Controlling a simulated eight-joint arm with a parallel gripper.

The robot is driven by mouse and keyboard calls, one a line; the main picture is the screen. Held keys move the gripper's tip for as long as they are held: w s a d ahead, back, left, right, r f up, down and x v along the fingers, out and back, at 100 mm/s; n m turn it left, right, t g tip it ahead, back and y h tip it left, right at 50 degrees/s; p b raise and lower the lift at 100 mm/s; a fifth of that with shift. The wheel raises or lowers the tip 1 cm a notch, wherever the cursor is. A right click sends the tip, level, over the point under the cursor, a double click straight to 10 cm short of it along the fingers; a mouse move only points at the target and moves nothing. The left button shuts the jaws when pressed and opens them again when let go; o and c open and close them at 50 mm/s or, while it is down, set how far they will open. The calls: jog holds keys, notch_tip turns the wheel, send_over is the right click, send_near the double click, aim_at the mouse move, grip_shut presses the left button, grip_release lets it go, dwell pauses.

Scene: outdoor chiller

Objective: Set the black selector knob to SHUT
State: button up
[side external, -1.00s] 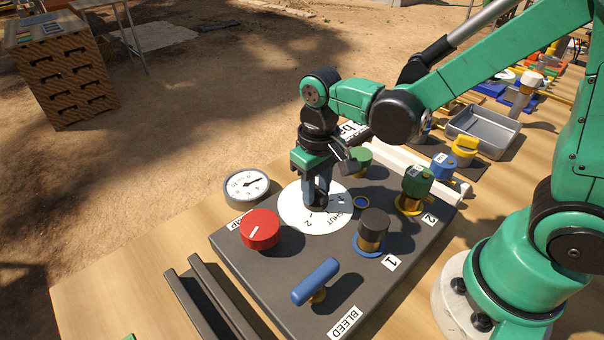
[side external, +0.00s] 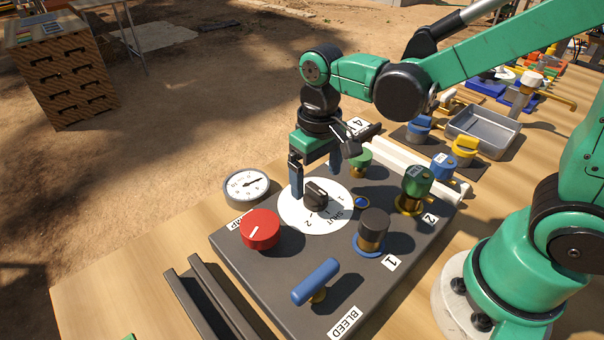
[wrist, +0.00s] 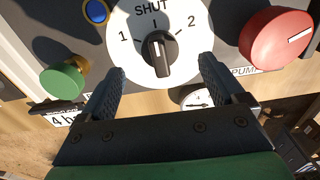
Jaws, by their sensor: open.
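The black selector knob (wrist: 159,55) sits at the middle of a white round dial (wrist: 200,35) marked 1, SHUT and 2. In the wrist view its raised bar and white line run nearly in line with the tick under SHUT, slightly tilted. The knob also shows uncovered in the side external view (side external: 316,194). My gripper (side external: 316,180) is open and empty just above the dial. In the wrist view my gripper (wrist: 160,82) has one finger to each side below the knob, apart from it.
On the dark panel (side external: 270,275) stand a red knob (side external: 260,229), a blue T-handle (side external: 316,281), a black knob (side external: 374,225) and green knobs (side external: 418,181). A gauge (side external: 246,187) stands behind the panel. A metal tray (side external: 484,132) lies farther right.

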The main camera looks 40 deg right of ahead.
aim_at(316, 188)
jog(key=shift+r, duration=2.1)
notch_tip(316, 188, up, 5)
jog(key=s+d+f+t, duration=0.2)
jog(key=d+f+t, duration=0.1)
jog(key=d+t, duration=0.2)
jog(key=shift+s+t, duration=0.15)
jog(key=shift+t, duration=0.95)
